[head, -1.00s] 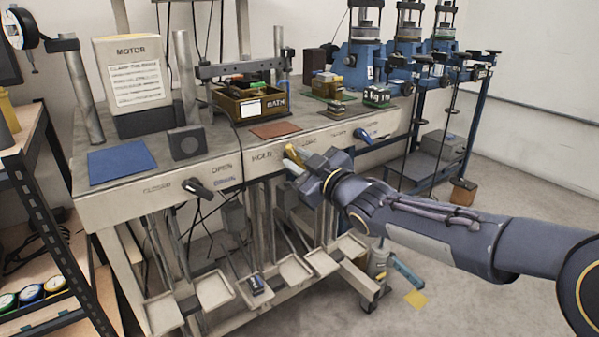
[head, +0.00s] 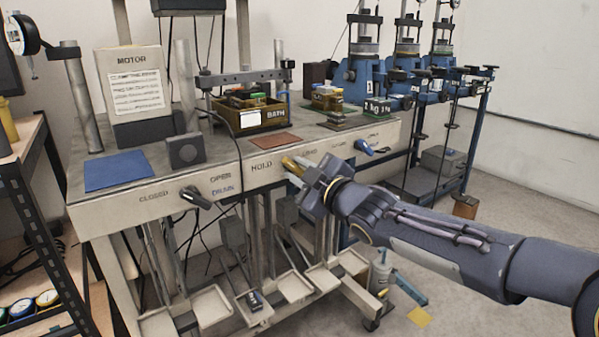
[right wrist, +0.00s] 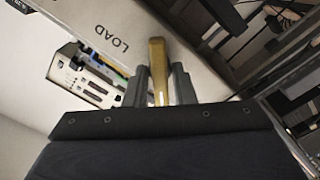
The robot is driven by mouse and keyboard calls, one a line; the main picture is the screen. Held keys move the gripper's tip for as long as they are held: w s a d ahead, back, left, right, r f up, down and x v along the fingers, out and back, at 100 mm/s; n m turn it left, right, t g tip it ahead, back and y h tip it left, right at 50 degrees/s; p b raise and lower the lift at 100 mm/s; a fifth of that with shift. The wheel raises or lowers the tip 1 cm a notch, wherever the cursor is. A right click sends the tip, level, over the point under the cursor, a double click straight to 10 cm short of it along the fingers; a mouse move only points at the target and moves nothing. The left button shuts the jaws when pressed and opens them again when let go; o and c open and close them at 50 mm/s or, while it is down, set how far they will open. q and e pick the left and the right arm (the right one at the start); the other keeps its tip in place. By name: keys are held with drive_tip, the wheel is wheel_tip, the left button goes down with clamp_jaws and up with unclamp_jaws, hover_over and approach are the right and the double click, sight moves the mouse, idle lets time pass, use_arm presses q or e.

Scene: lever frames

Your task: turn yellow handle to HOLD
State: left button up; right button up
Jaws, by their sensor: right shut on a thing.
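The yellow handle (head: 289,163) is on the front panel of the grey bench, between the HOLD label (head: 261,167) and the LOAD label (head: 309,152). Its visible end points up and left, towards the HOLD side. My right gripper (head: 298,168) is shut on it and hides its pivot. In the right wrist view the yellow handle (right wrist: 157,62) stands between the two dark fingers of my right gripper (right wrist: 160,85), and LOAD is beside it. My left gripper is not in view.
A black handle (head: 196,198) sits left on the panel, near OPEN and CLOSED. A blue handle (head: 363,148) sits to the right. Trays (head: 213,305) hang below the bench. A tool box (head: 248,117), a red-brown plate (head: 276,141) and a blue mat (head: 118,171) lie on top.

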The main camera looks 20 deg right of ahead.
drive_tip(key=o, duration=0.8)
drive_tip(key=shift+s+d, duration=0.1)
drive_tip(key=p+v, duration=0.1)
drive_tip(key=v, duration=0.6)
drive_tip(key=shift+s+p, duration=0.3)
drive_tip(key=shift+p, duration=0.1)
